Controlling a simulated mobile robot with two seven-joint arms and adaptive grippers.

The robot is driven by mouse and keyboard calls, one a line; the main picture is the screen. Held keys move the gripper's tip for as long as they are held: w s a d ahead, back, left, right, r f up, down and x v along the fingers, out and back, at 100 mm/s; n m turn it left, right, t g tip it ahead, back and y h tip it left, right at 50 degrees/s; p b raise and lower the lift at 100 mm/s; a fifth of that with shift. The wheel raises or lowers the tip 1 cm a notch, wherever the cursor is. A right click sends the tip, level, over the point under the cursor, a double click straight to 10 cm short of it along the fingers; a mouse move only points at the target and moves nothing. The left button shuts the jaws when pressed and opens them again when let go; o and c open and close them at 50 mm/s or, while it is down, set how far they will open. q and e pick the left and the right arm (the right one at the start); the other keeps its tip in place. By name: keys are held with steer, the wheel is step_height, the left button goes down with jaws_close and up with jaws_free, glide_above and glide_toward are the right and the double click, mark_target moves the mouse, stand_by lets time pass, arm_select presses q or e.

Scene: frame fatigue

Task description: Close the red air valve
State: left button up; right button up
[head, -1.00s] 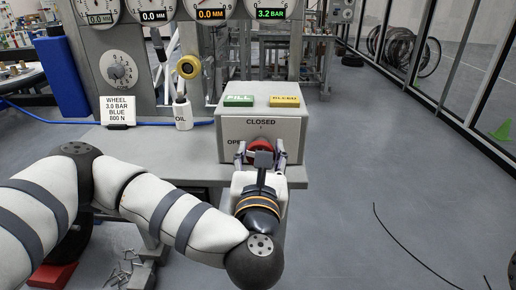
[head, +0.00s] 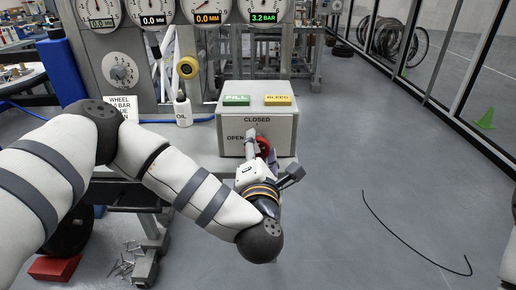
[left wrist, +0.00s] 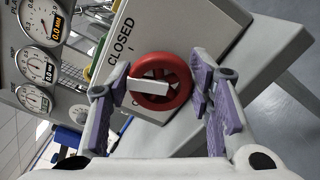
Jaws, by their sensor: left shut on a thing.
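The red air valve (head: 264,146) is a round red handwheel on the front of a grey box (head: 232,128), lettered CLOSED above it and OPEN to its left. In the left wrist view the red wheel (left wrist: 181,72) shows whole, with a white bar across it. My left gripper (head: 260,146) is at the wheel, rolled over, with its purple-grey fingers (left wrist: 160,95) on both sides of the rim, shut on it. In the head view the gripper hides part of the wheel. My right gripper is out of view.
A green FILL button (head: 236,100) and a yellow BLEED button (head: 278,100) top the box. A white oil bottle (head: 182,110) and a sign (head: 117,108) stand on the bench to the left. A black cable (head: 400,235) lies on open floor to the right.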

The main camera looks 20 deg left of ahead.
arm_select(q)
steer(key=shift+m, duration=1.9)
steer(key=o, duration=1.1)
steer(key=shift+o, duration=0.2)
